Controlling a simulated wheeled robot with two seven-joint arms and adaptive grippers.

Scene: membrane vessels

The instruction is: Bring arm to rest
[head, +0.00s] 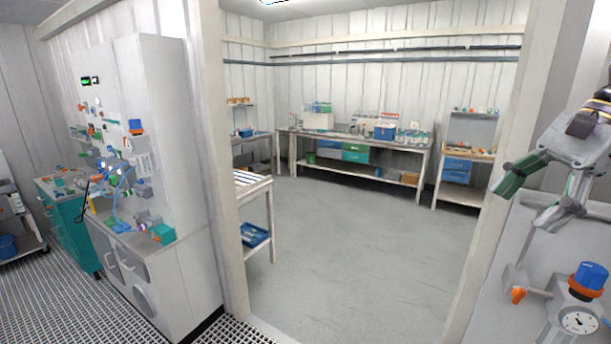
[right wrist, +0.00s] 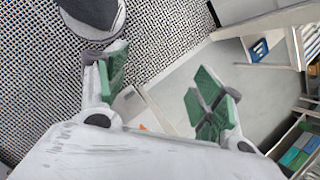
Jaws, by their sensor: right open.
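My right gripper (head: 522,200) is raised at the right edge of the head view. It is open and empty, with green pads on its fingers. In the right wrist view the same gripper (right wrist: 160,92) shows its two green-padded fingers spread apart, with nothing between them. My left gripper is in neither view.
Close below my right gripper stands a unit with a pressure gauge (head: 578,321), a blue-capped fitting (head: 590,277) and an orange-handled valve (head: 518,295). A white cabinet (head: 185,190) with piping stands left of the doorway. The grey floor (head: 350,250) beyond is clear.

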